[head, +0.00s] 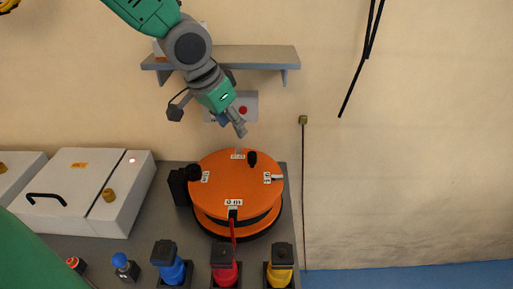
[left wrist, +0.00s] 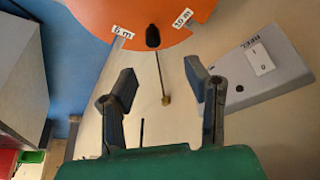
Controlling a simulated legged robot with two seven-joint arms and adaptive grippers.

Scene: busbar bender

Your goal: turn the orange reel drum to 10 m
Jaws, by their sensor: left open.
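The orange reel drum (head: 222,185) lies flat on the bench in the head view, with white labels around its top. The label at the front reads 0 m (head: 233,202), above a red upright strip (head: 233,228). A black knob (head: 252,158) stands on the drum towards its far right. In the left wrist view the knob (left wrist: 153,37) sits near the drum's rim, between the 5 m label (left wrist: 123,31) and the 10 m label (left wrist: 182,18). My left gripper (head: 240,130) is above the drum's far edge; its fingers (left wrist: 161,77) are open and empty, apart from the knob.
A black fitting (head: 180,186) stands at the drum's left. Blue (head: 169,268), red (head: 224,270) and yellow (head: 280,270) devices stand in front. A white cabinet (head: 80,185) is at left. A shelf (head: 255,57) is on the wall. A REEL switch panel (left wrist: 262,72) shows in the wrist view.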

